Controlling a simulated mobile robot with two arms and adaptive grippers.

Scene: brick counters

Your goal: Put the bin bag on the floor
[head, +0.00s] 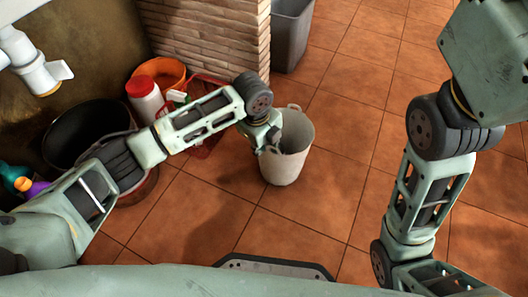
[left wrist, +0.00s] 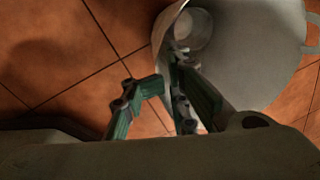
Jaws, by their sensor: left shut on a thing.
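A pale, bin-shaped container (head: 293,145) with side handles is in the middle of the head view, over the tiled floor. It looks nearly upright, and I cannot tell whether its base touches the tiles. It is the likeliest match for the bin bag; nothing else clearly looks like a bag. My left gripper (head: 270,146) is shut on its left rim. In the left wrist view the fingers (left wrist: 160,84) are at the wall of the pale container (left wrist: 242,50), and their exact contact is partly hidden. My right arm is at the right, but its gripper is out of view.
A black round tub (head: 75,130), an orange bucket (head: 172,70), a white bottle with a red cap (head: 146,100) and a red crate (head: 212,137) crowd the left. A brick pillar (head: 225,38) and a grey bin (head: 290,35) stand behind. Tiles (head: 345,135) to the right are clear.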

